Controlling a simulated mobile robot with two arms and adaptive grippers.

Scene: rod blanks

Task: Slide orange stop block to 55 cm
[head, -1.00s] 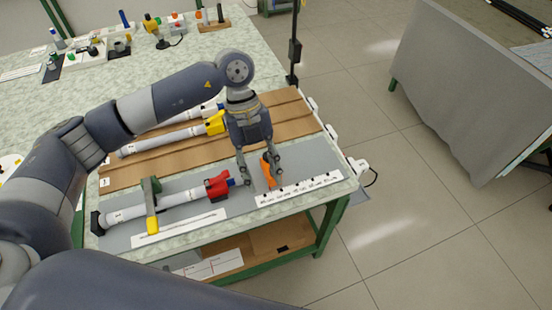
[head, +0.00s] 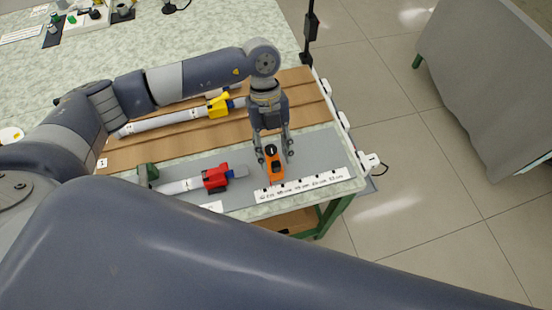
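The orange stop block (head: 276,172), with a black knob on top, sits on the grey strip at the bench's front edge. It stands behind the left part of the white scale (head: 305,186), whose small cm labels I cannot read surely. My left gripper (head: 276,159) points down over the block, one finger on each side. The fingers are spread, and narrow gaps seem to show beside the block; contact on the hidden far side cannot be told. My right gripper is not in view.
A white rod with a red clamp (head: 215,178) lies left of the block, its grey end short of it. A rod with a yellow clamp (head: 219,106) lies on the brown board behind. The grey strip (head: 325,156) is clear to the block's right.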

